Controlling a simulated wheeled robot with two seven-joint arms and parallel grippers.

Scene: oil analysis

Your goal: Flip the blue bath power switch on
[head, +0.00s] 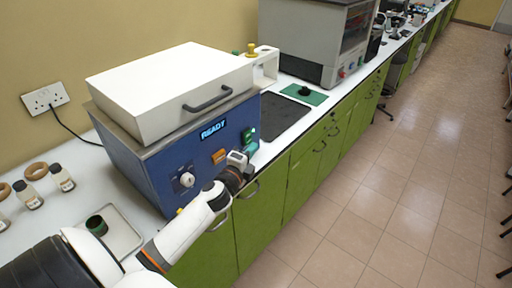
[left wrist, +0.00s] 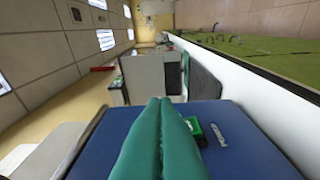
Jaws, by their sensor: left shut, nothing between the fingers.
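The blue bath (head: 165,165) stands on the bench under a white lid (head: 170,90), and its front display (head: 213,129) reads READY. A green switch (head: 248,134) sits on the right of the front panel; it also shows in the left wrist view (left wrist: 194,128), partly behind my fingers. Whether the switch is on or off I cannot tell. My left gripper (head: 251,147) is at the panel just below the switch, its green fingers (left wrist: 160,104) shut together and empty. Contact with the switch cannot be made out. My right gripper is not in view.
An orange switch (head: 219,156) and a round knob (head: 187,180) are on the same panel. A dark mat (head: 283,118) and a grey oven (head: 305,45) are beyond the bath.

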